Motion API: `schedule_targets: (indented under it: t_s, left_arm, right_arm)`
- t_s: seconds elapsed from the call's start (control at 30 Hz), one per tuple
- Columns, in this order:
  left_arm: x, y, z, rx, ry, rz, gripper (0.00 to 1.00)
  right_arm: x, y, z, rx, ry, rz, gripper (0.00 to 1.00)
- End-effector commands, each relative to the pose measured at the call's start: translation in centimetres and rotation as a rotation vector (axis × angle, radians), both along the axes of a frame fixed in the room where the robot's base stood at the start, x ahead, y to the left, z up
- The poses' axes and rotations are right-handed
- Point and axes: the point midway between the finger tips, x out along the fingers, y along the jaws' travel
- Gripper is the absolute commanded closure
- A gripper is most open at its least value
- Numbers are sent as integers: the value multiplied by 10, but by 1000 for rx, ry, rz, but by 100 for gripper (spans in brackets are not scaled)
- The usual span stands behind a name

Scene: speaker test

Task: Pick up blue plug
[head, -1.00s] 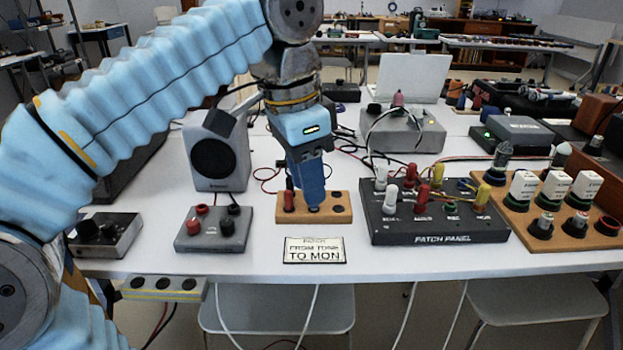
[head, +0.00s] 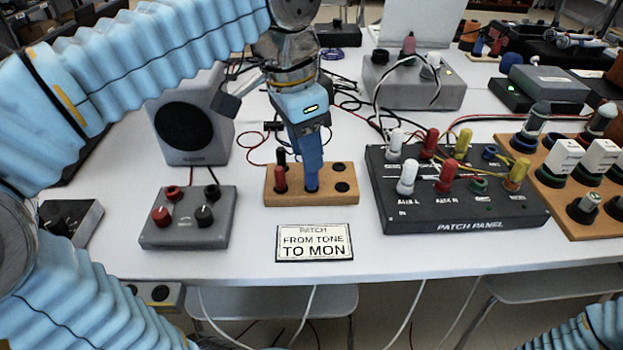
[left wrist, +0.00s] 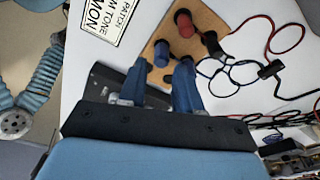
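The blue plug (left wrist: 161,52) stands in the wooden block (head: 346,198), beside a red plug (head: 280,180) and a black plug (head: 281,157). My left gripper (head: 311,176) points down over the block. In the left wrist view its two blue fingers (left wrist: 163,66) are apart, with the blue plug showing between and beyond their tips. In the head view the fingers cover most of the plug, so I cannot tell if they touch it. My right gripper is out of view; only a blue sleeve of my right arm shows at lower right.
A black patch panel (head: 460,226) with several plugs stands to the right. A grey box with knobs (head: 187,232) and a grey speaker (head: 182,128) stand to the left. A printed card (head: 314,242) lies in front. Loose cables run behind the block.

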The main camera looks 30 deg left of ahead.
Motion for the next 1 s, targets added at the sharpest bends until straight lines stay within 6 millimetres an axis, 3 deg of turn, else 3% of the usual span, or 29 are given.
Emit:
schedule_targets:
  t_s: [0.4,0.67,0.87,1.0]
  left_arm:
    - [10,-4,-52,0,0,0,67]
    - [10,-4,-54,0,-1,-1,67]
    - [10,-4,-53,0,-1,0,97]
    - [10,-4,-53,0,-1,0,100]
  right_arm:
    - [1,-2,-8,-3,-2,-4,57]
    - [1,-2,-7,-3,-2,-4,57]
    - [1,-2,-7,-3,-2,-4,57]
    - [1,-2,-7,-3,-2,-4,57]
